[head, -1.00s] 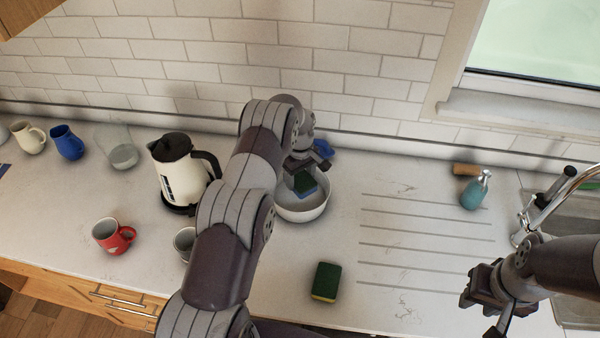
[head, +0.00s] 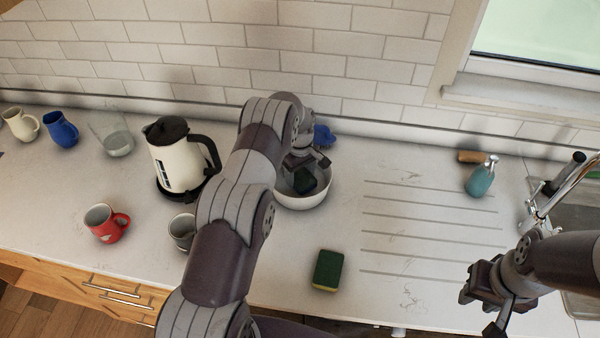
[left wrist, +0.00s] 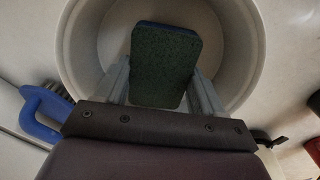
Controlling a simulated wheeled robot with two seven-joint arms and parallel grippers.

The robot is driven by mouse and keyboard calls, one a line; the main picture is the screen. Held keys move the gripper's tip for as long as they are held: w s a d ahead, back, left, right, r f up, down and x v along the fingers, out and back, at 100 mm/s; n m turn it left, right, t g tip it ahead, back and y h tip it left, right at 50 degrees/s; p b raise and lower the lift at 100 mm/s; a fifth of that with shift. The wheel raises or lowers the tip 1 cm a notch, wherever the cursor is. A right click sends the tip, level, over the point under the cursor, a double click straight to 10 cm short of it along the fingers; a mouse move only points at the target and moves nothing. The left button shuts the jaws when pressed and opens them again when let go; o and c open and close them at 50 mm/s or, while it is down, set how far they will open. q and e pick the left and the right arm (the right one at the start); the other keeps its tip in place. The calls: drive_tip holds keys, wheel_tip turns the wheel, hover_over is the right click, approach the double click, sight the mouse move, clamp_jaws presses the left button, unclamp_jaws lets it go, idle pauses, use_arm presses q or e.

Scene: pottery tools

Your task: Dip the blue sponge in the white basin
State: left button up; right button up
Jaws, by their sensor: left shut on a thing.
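The white basin (head: 307,201) stands on the counter behind my left arm, and its round wall fills much of the left wrist view (left wrist: 247,55). My left gripper (head: 303,166) points down into the basin. It is shut on the blue sponge (head: 306,181), which has a dark green face and a blue edge in the left wrist view (left wrist: 165,65). The sponge is inside the basin's rim; whether it touches the bottom I cannot tell. My right gripper (head: 484,306) is away at the lower right, by the sink; its fingers are only partly clear.
A green and yellow sponge (head: 327,270) lies in front of the basin. A blue brush (head: 323,135) lies behind it. A kettle (head: 174,160), a red mug (head: 102,224) and a grey mug (head: 182,230) stand left. A soap bottle (head: 481,178) stands right. The ridged drainboard is clear.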

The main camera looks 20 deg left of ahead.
sight(300, 175)
use_arm(q)
drive_tip(key=shift+f+b, duration=0.8)
drive_tip(key=shift+f, duration=0.2)
idle(0.9)
drive_tip(key=shift+r+p, duration=2.85)
drive_tip(key=shift+r, duration=2.5)
drive_tip(key=shift+f, duration=0.1)
